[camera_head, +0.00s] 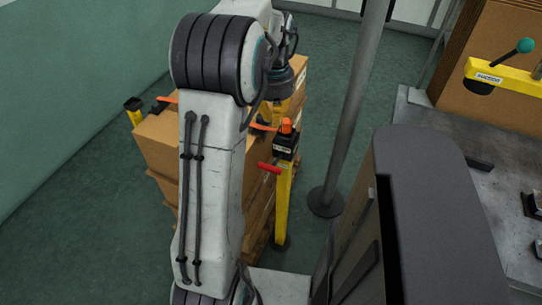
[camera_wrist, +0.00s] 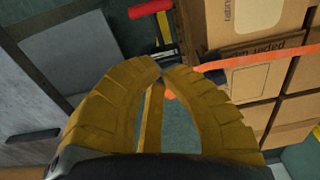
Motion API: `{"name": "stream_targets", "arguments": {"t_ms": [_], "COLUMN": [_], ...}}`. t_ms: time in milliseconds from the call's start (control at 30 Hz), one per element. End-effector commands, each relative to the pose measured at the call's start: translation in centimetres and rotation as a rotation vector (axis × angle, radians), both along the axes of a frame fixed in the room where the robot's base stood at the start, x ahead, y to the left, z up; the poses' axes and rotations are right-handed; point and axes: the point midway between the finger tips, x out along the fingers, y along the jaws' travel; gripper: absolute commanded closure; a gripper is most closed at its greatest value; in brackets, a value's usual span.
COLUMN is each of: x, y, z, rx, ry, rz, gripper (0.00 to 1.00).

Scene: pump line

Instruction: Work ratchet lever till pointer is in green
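The ratchet lever appears to be the red-ended handle (camera_head: 268,168) at the yellow post (camera_head: 283,205), to the right of my arm in the head view. A black unit with an orange top (camera_head: 286,143) sits on that post. The red handle also shows at the top of the wrist view (camera_wrist: 151,8). My gripper (camera_wrist: 163,68) has two yellow ribbed fingers with their tips drawn together, and I see nothing held between them. The post and a bit of orange show beyond the fingers. I cannot make out a pointer or a green zone.
Cardboard boxes (camera_head: 163,150) with an orange strap stand on a pallet behind my arm. A grey pole (camera_head: 350,110) rises to the right of the yellow post. A metal bench (camera_head: 450,125) with a yellow arm tool (camera_head: 505,78) is at the right. Green floor is clear at left.

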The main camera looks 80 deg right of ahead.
Motion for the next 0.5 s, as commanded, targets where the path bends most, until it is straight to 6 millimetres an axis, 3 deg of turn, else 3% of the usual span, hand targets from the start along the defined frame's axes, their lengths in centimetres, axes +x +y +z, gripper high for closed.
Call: {"name": "stream_targets", "arguments": {"t_ms": [500], "x": [-0.1], "y": [-0.2], "z": [-8.1], "rx": [0.006], "ry": [0.0], "rz": [0.0], "gripper": [1.0]}}
